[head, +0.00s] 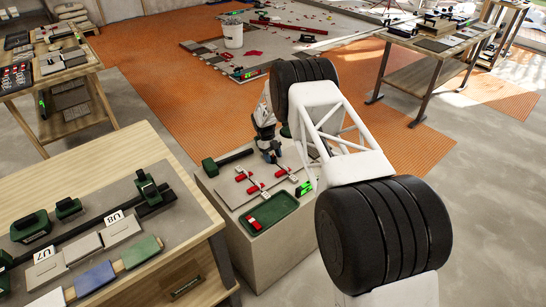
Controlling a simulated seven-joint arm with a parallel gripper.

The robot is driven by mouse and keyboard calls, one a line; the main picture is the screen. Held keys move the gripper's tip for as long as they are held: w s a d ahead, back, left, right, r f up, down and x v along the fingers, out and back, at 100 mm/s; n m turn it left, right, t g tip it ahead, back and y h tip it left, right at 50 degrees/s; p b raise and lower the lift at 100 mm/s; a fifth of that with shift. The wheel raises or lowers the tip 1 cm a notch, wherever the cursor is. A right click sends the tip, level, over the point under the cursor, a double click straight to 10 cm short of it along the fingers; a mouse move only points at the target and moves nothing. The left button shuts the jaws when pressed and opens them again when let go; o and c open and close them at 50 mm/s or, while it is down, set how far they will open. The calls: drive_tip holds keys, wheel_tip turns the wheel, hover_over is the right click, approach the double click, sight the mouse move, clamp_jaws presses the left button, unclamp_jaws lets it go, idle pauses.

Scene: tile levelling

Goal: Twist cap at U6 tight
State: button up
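A low block (262,262) stands in the middle, with grey tiles (232,192) on top. Several small red caps with pale stems sit along the tile joints; one red cap (253,189) is near the middle of the tiles. No U6 label is readable, so I cannot tell which cap is at U6. A green tray (283,207) at the block's front holds a red piece (254,223). My gripper (273,157) points down over the back part of the block, just behind the tiles. Its fingers are too small and dark to tell whether they are open or hold anything.
A dark green-ended bar (228,161) lies at the block's back left. A bright green tool (304,188) lies at the right. The wooden bench (120,160) at left carries labels U7 (44,254) and U8 (114,217), with tools and pads. My arm covers the block's right side.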

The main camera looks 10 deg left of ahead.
idle(0.3)
drive_tip(key=v, duration=0.7)
drive_tip(key=shift+r, duration=0.35)
drive_tip(key=shift+w+a, duration=0.1)
drive_tip(key=shift+r, duration=0.15)
